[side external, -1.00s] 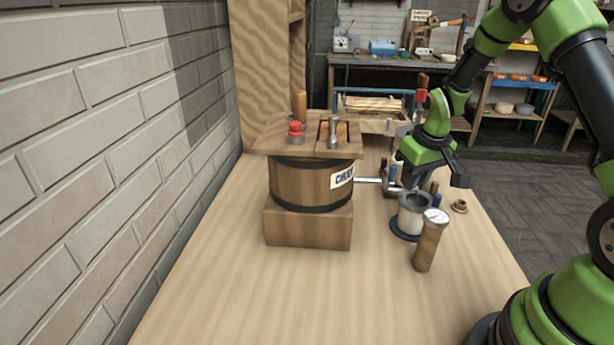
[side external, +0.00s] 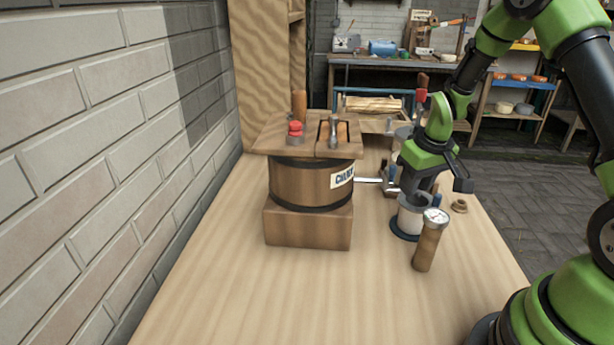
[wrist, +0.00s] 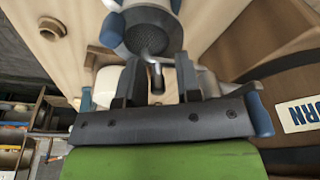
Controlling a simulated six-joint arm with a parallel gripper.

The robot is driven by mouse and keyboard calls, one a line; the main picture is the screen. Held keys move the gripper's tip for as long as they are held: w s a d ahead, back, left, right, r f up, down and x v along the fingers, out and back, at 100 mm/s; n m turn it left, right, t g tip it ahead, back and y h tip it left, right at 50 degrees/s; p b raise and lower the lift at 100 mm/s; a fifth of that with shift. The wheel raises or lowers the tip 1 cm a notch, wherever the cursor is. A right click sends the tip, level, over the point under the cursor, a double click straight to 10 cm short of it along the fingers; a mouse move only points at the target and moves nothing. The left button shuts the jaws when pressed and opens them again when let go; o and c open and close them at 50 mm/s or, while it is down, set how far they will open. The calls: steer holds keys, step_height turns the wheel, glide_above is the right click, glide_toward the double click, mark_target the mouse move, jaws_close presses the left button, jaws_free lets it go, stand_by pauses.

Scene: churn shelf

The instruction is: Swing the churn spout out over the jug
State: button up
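The wooden churn (side external: 312,186) stands on a wooden block, with a pale metal spout pipe (side external: 369,180) running out from its right side toward my gripper. A pale grey jug (side external: 411,217) stands on a dark round base, below my gripper (side external: 425,187). In the wrist view the grey-blue jug (wrist: 128,42) shows its dark mouth at the top. My gripper's two dark fingers (wrist: 155,88) are apart, with a short metal peg (wrist: 157,78) between them and visible gaps on both sides. The spout's far end is mostly hidden by my gripper in the side view.
A wooden cylinder with a round dial (side external: 428,240) stands close in front of the jug. A small brown knob-like piece (side external: 459,206) lies to its right. A brick wall (side external: 120,150) runs along the left. The front of the wooden table (side external: 300,300) is clear.

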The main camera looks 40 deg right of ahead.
steer(key=shift+r, duration=0.1)
steer(key=shift+r, duration=3.5)
steer(key=shift+r, duration=0.1)
steer(key=s+a+r+m+t+y, duration=0.1)
steer(key=s+a+r+t, duration=0.4)
steer(key=s+a+r, duration=0.9)
steer(key=s+a+y, duration=0.1)
steer(key=s+a, duration=0.1)
steer(key=a, duration=0.1)
steer(key=shift+y, duration=0.3)
